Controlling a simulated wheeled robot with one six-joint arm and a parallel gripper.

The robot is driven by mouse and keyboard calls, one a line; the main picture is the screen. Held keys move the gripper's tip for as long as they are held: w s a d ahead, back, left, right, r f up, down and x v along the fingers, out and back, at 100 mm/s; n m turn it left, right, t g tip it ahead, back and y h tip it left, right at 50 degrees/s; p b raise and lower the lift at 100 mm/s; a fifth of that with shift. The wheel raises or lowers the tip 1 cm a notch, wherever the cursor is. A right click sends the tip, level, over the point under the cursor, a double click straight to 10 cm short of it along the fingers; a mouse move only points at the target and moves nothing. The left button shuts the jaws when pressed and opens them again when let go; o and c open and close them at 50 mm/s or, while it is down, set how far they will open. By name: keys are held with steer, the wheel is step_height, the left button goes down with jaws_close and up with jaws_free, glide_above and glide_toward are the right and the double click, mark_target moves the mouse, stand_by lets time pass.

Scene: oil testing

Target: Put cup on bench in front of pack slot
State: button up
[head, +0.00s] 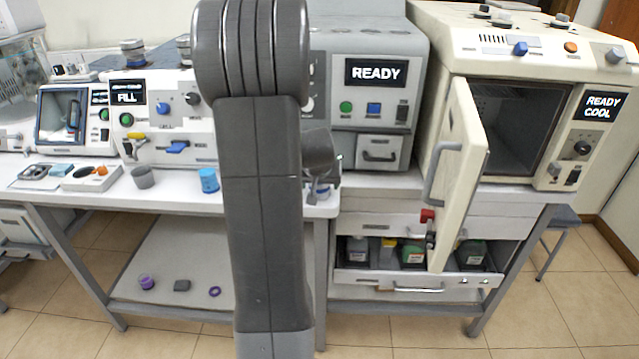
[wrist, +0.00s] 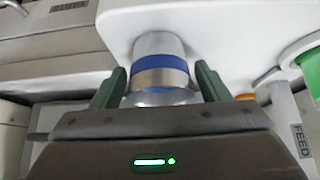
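A silver metal cup (wrist: 160,72) with a blue band stands on the white bench (wrist: 220,30) in the wrist view, close to the bench edge. The fingers of my gripper (wrist: 162,88) are on either side of its lower part, with a narrow gap showing at each side, so it looks open around the cup. In the head view, the cup (head: 319,192) shows only partly beside my arm, below my gripper. A grey cup (head: 142,177) and a blue cup (head: 208,181) also stand on the bench. I cannot make out a label for the pack slot.
A machine reading READY (head: 370,125) stands behind the cup. The open door (head: 460,175) of the READY COOL oven (head: 520,60) juts forward at right, above an open drawer (head: 400,277) of bottles. A FILL machine (head: 165,110) stands at left. My arm hides the middle bench.

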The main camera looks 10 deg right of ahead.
steer(key=shift+r, duration=0.1)
steer(key=shift+r, duration=0.2)
steer(key=v, duration=1.1)
steer(key=shift+s+r, duration=0.2)
steer(key=shift+r, duration=0.15)
steer(key=shift+a+f, duration=0.1)
steer(key=x, duration=1.2)
steer(key=shift+f, duration=0.15)
steer(key=shift+r, duration=0.85)
